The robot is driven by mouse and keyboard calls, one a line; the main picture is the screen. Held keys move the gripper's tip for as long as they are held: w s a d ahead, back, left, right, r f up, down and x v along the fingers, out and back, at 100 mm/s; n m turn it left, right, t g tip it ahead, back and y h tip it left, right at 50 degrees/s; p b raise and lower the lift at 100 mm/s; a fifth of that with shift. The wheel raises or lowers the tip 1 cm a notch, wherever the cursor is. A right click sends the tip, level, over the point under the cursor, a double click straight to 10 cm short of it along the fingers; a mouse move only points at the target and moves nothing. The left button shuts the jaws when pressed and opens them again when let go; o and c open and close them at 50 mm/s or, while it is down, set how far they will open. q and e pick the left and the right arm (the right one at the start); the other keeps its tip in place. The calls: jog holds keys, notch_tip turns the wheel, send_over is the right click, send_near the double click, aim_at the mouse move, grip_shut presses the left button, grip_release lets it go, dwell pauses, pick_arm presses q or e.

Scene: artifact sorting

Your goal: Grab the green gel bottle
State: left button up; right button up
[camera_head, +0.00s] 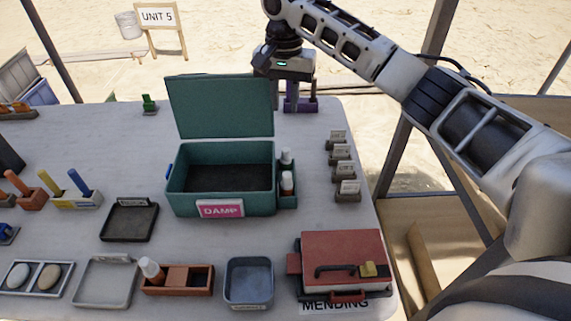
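Two small white-capped bottles stand in a teal side holder on the right of the teal box. The rear bottle (286,160) looks dark, perhaps green; the front bottle (287,184) looks brownish. Which one holds green gel is too small to tell. My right gripper (284,104) points down at the table's back edge, behind the bottles and beside the raised lid. Its fingers look apart, with nothing seen between them. A purple stand (302,106) is right by the fingers. My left gripper is not in view.
The open teal box (190,190) with its upright lid (220,106) fills the middle. Several small card holders (346,190) stand to the right. A red case (340,250), a blue-grey tray (248,301) and an orange holder with a white-capped bottle (150,268) sit in front.

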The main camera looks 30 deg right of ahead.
send_over(286, 148)
jog(key=f, duration=0.6)
jog(key=shift+s+a+f, duration=0.25)
jog(key=shift+f, duration=0.05)
jog(key=shift+w+d+f, duration=0.1)
jog(key=shift+f, duration=1.25)
jog(key=shift+d+f, duration=0.1)
jog(key=shift+f, duration=1.2)
grip_shut()
